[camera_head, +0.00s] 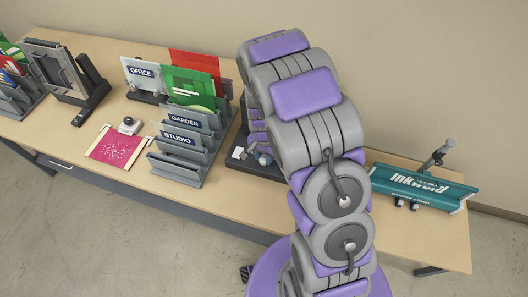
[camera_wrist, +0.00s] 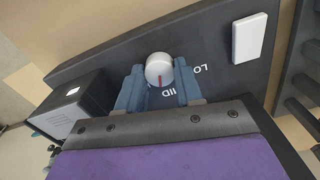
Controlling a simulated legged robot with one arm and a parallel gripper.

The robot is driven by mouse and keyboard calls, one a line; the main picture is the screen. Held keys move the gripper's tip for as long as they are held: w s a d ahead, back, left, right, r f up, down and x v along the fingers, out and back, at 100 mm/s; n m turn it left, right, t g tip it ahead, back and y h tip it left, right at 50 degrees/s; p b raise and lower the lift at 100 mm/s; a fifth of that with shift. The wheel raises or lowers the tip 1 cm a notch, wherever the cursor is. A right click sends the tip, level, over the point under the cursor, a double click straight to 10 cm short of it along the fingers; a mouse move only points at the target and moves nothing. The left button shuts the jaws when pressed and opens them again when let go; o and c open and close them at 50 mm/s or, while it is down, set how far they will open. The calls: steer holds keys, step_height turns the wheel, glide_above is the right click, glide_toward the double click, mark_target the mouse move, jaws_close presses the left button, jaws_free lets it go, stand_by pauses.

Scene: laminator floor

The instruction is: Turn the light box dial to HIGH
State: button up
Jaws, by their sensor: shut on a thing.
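The light box dial (camera_wrist: 160,66) is a round pale knob with a red pointer line on a dark panel (camera_wrist: 205,40). In the wrist view the red line points toward the picture bottom, near the inverted lettering MID; LO is to the right. No HIGH lettering is visible. My gripper (camera_wrist: 159,80) has its two blue fingers shut on the dial, one on each side. In the head view my arm hides the gripper and the dial; part of a dark box (camera_head: 262,172) shows beside the arm.
A white rectangular piece (camera_wrist: 249,38) sits on the panel. A dark box (camera_wrist: 75,105) stands at left in the wrist view. In the head view, grey sorter racks (camera_head: 183,150), a pink sheet (camera_head: 117,148) and a teal Inkwold machine (camera_head: 425,187) are on the long table (camera_head: 245,207).

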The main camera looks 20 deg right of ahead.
mark_target(263, 158)
steer(key=m+p, duration=0.4)
steer(key=m, duration=0.1)
steer(key=shift+r, duration=0.15)
steer(key=shift+m+p, duration=1.05)
steer(key=shift+m, duration=0.55)
steer(key=o, duration=1)
steer(key=shift+o, duration=0.2)
steer(key=shift+a, duration=0.1)
step_height(263, 158, up, 17)
steer(key=shift+p, duration=0.4)
